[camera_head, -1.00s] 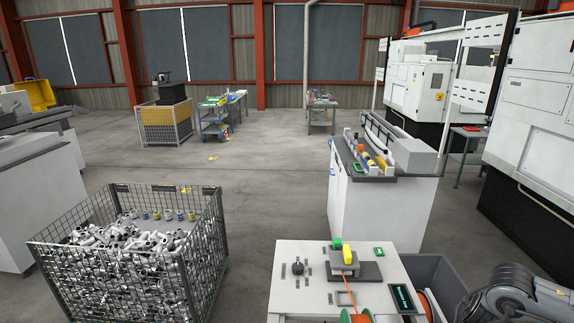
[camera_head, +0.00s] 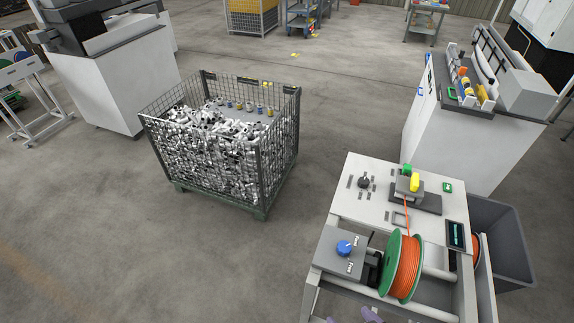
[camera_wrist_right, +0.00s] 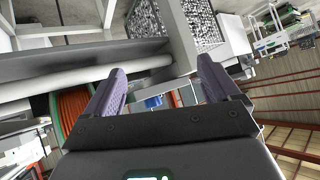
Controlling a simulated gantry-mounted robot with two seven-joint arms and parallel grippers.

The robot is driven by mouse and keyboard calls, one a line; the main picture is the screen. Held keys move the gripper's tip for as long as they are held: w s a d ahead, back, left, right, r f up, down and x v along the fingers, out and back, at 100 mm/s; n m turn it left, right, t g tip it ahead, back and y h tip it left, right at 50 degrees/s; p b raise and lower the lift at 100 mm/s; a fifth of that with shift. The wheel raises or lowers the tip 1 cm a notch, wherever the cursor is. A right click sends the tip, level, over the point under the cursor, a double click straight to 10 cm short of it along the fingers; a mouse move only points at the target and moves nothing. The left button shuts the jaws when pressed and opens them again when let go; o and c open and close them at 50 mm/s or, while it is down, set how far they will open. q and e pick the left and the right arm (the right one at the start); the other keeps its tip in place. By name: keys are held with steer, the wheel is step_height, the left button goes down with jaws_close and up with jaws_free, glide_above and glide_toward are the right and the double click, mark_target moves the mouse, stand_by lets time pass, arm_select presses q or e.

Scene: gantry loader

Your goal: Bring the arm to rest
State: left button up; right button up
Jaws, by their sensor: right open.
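My right gripper shows best in the right wrist view (camera_wrist_right: 160,85), where its two purple fingers stand wide apart with nothing between them. In the head view only small purple parts of my right gripper (camera_head: 352,317) show at the bottom edge, below the cable spool stand. The rest of the right arm is out of the head view. My left gripper and left arm are not in view.
The spool stand (camera_head: 355,208) holds an orange cable spool (camera_head: 405,268), close to my right gripper. A grey bin (camera_head: 510,250) stands right of it. A wire crate (camera_head: 275,165) full of metal parts stands left. A white cabinet (camera_head: 450,140) is behind. The floor at lower left is clear.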

steer(key=s+d+f+g+h, duration=0.3)
steer(key=s+d+g, duration=0.2)
steer(key=s, duration=0.3)
steer(key=shift+s+n+g, duration=0.2)
steer(key=shift+n+g, duration=0.2)
steer(key=shift+g, duration=0.2)
steer(key=shift+d, duration=0.1)
stand_by(2.3)
